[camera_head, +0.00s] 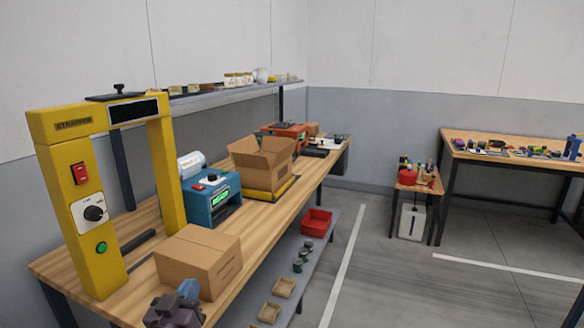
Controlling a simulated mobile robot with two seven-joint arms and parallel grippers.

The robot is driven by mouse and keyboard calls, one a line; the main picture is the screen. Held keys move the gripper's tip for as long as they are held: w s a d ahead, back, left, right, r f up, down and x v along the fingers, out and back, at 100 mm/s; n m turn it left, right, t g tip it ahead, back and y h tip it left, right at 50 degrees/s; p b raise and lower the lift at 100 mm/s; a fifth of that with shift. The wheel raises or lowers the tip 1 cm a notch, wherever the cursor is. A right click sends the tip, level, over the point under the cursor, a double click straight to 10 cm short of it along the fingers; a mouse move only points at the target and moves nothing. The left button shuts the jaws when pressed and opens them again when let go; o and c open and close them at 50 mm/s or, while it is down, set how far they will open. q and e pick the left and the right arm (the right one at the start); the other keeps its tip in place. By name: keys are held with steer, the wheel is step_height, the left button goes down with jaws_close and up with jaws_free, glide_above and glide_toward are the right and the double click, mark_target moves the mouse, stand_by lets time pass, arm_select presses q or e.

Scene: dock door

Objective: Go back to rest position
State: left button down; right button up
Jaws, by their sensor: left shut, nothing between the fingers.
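My left gripper (186,291) shows at the bottom left of the head view, in front of the near side of a closed cardboard box (205,258). It is shut and holds nothing. I cannot tell whether it touches the box. The box stands on the long wooden bench (245,240), beside the yellow strapping machine (90,225). My right gripper is not in view.
A blue device (212,198) and an open carton (262,165) stand farther along the bench. A lower shelf holds a red bin (316,222) and small trays. A second table (515,155) with small items and a stool (415,187) stand at right. Floor between is clear.

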arm_select(q)
steer(key=s+a+f+g+y, duration=0.1)
steer(key=s+a+f+g, duration=0.2)
steer(key=s+f, duration=0.9)
steer(key=s+a+f+g+y, duration=0.1)
steer(key=s+a+f+g, duration=0.2)
steer(key=s+f, duration=1)
steer(key=shift+s+a+m+g+y, duration=0.4)
steer(key=shift+s+g, duration=0.5)
steer(key=shift+s, duration=0.2)
